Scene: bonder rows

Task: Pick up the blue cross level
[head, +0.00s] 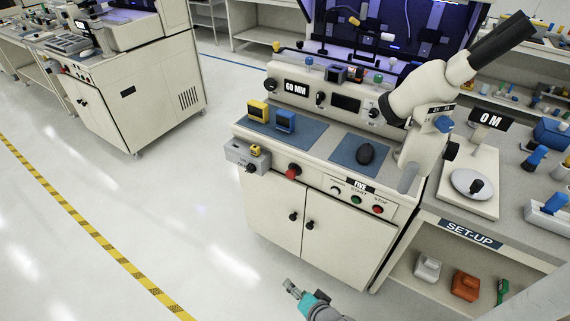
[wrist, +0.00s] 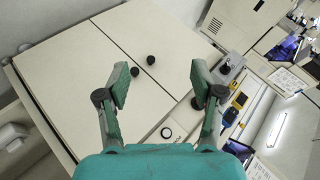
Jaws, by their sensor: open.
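A blue block-like piece, which looks like the blue cross level (head: 285,121), stands on a blue-grey mat on the left part of the bonder's worktop. A similar yellow piece (head: 258,111) stands just left of it. In the wrist view a small blue piece (wrist: 241,98) shows right of my right finger. My gripper (head: 294,289) is low in front of the bonder's cabinet doors, below the worktop and well apart from the blue piece. In the wrist view my gripper (wrist: 157,82) is open and empty, its fingers spread before the cream cabinet doors.
A grey box with a small yellow piece (head: 255,150) and a red knob (head: 292,171) sit at the worktop's front. A dark mouse (head: 366,154) lies on another mat. A microscope (head: 430,90) overhangs the right side. Open floor (head: 180,210) lies to the left.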

